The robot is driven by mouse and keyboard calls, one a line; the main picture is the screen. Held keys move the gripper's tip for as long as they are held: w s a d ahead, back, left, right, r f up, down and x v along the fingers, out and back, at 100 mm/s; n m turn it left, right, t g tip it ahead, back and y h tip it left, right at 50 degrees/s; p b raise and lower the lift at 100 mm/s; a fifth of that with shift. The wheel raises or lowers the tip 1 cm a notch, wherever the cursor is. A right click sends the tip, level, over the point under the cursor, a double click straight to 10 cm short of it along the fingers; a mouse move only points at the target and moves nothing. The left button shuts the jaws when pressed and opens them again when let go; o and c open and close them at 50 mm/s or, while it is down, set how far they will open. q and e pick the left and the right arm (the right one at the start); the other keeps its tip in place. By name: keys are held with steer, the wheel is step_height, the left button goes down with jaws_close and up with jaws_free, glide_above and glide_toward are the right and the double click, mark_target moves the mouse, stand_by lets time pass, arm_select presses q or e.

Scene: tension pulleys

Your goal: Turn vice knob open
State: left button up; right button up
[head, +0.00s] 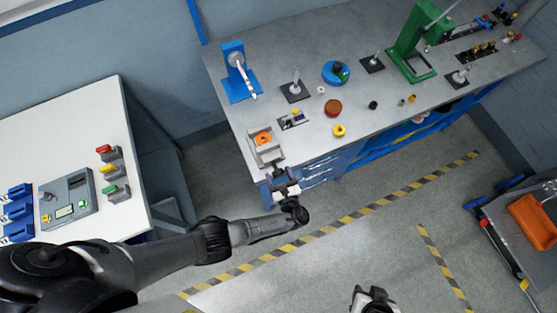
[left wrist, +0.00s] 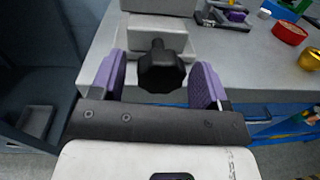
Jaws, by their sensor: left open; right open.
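The grey vice (head: 266,155) stands at the near left corner of the grey workbench, with an orange part (head: 263,138) in it. Its black lobed knob (left wrist: 160,68) faces me in the left wrist view. My left gripper (head: 281,176) is at the front of the vice. It is open, with one purple-padded finger on each side of the knob and a gap visible on both sides. In the head view the knob is hidden by the gripper. My right gripper (head: 372,299) is open and empty over the floor at the bottom edge, partly cut off.
A white table (head: 75,135) is at left. A cart with an orange bin (head: 535,222) is at right.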

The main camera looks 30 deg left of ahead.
arm_select(q)
steer(key=shift+w+a, duration=0.1)
steer(key=c, duration=0.9)
steer(key=shift+f+n+b, duration=0.2)
steer(key=shift+n+b, duration=0.35)
steer(key=shift+n, duration=0.25)
steer(key=shift+r+n, duration=0.15)
steer(key=shift+n, duration=0.55)
steer(key=o, duration=0.9)
